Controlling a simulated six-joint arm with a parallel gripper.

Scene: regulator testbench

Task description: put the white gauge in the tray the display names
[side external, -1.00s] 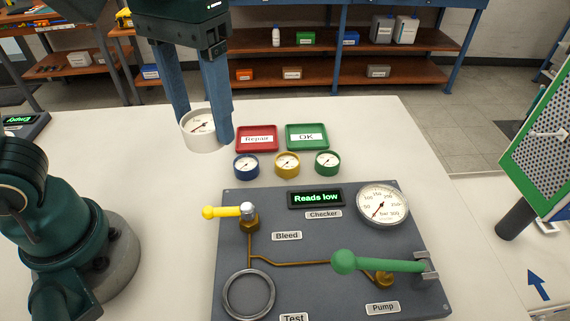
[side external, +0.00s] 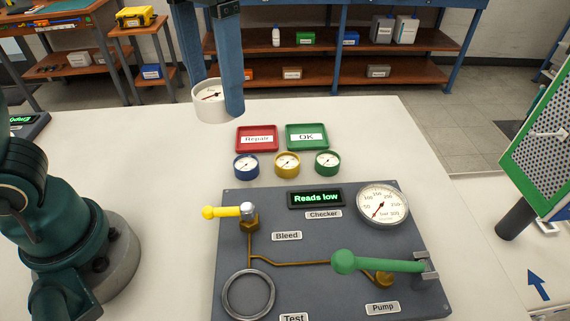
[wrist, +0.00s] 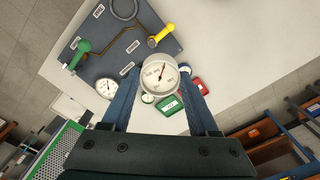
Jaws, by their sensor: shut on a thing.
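My gripper (side external: 219,92) is shut on the white gauge (side external: 208,104) and holds it in the air, above and behind the red tray in the side view. The gauge (wrist: 160,74) also shows between my fingers in the wrist view. The red tray (side external: 243,148), labelled Repair, and the green tray (side external: 318,148), labelled OK, lie side by side on the table and look empty. The display (side external: 316,198) on the Checker reads "Reads low".
Blue (side external: 246,170), yellow (side external: 287,168) and green (side external: 327,166) gauges stand in front of the trays. The test panel (side external: 320,235) carries a yellow bleed lever, a green pump lever, a large dial and an empty ring. The table (side external: 130,150) is clear to the left of the trays.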

